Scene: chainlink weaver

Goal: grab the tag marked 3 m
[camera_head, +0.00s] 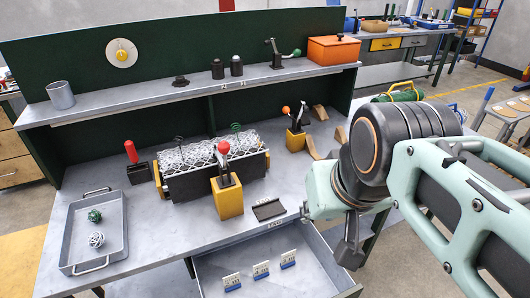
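Three small white-and-blue tags stand in a row in the open grey drawer below the bench: a left tag (231,282), a middle tag (261,270) and a right tag (288,259). Their markings are too small to read, so I cannot tell which one says 3 m. My gripper (348,254) points down at the right, beside the bench's front edge and right of the tags, apart from them. Its fingers show as a dark shape partly seen side-on; I cannot tell whether they are open. I see nothing held in it.
The drawer (213,261) has bare floor around the tags. On the bench above stand a wire-mesh fixture (200,184), a yellow clamp block with a red knob (228,197) and a grey tray (119,222) holding two small balls. An orange box (333,50) sits on the shelf.

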